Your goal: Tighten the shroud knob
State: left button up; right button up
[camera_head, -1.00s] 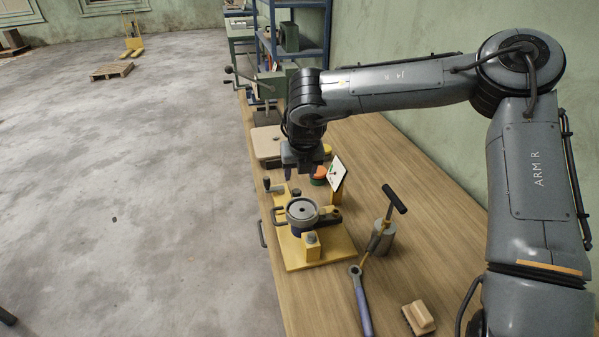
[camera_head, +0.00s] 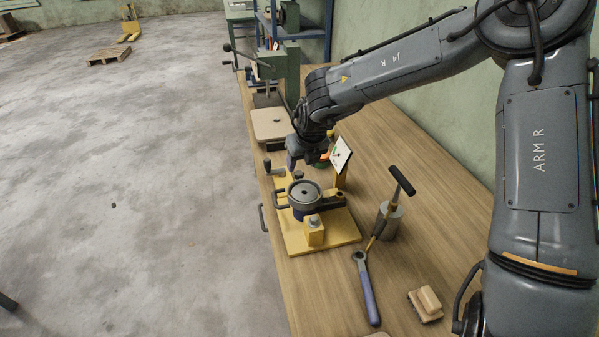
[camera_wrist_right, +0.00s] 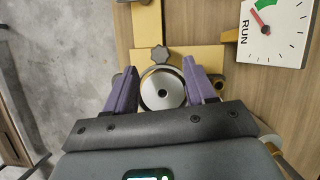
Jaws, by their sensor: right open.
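A dark lobed knob (camera_wrist_right: 160,54) stands on the yellow fixture just beyond a round disc (camera_wrist_right: 163,90) in the right wrist view. I take it to be the shroud knob; in the head view it shows small and dark (camera_head: 298,175) behind the ring-shaped housing (camera_head: 304,194). My right gripper (camera_head: 306,164) hangs over the far side of the yellow fixture (camera_head: 295,243). Its purple fingers (camera_wrist_right: 162,84) are apart, with the disc showing between them; the knob lies ahead of the fingertips. I see nothing held. The left gripper is out of view.
A tilted dial gauge (camera_head: 340,155) stands right of my right gripper and reads RUN in the wrist view.

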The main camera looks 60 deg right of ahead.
aim_at(299, 173)
jog(key=shift+b+x, duration=0.35)
jog(key=shift+x, duration=2.2)
grip_shut()
jog(key=shift+m, duration=0.7)
jog(key=shift+h, duration=0.3)
grip_release()
